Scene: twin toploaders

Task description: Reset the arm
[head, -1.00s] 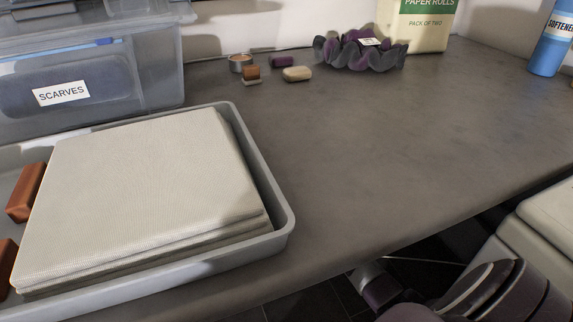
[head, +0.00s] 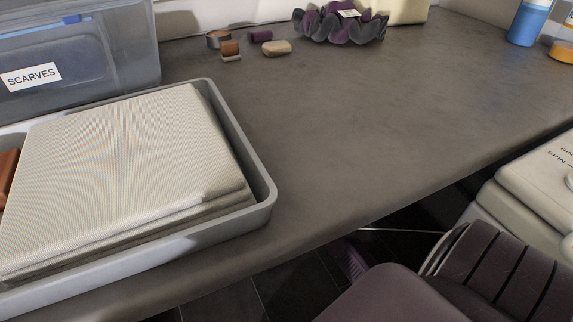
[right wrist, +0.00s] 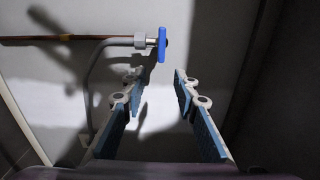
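My right gripper (right wrist: 165,90) shows in the right wrist view with its two blue-padded fingers spread apart. It is open, and nothing is between the fingers. Beyond it are a pale wall and a pipe with a blue valve handle (right wrist: 162,45). In the head view a purple and dark arm part of mine (head: 440,275) is at the bottom right, below the counter edge. The right fingers do not show in the head view. My left gripper is in neither view.
A grey counter (head: 350,130) has a wide clear middle. A grey tray (head: 262,190) with folded cloth (head: 120,170) is at left, beside a clear bin labelled SCARVES (head: 110,50). A ruffled purple bowl (head: 340,27) and small blocks stand at the back. A pale machine (head: 530,190) is at right.

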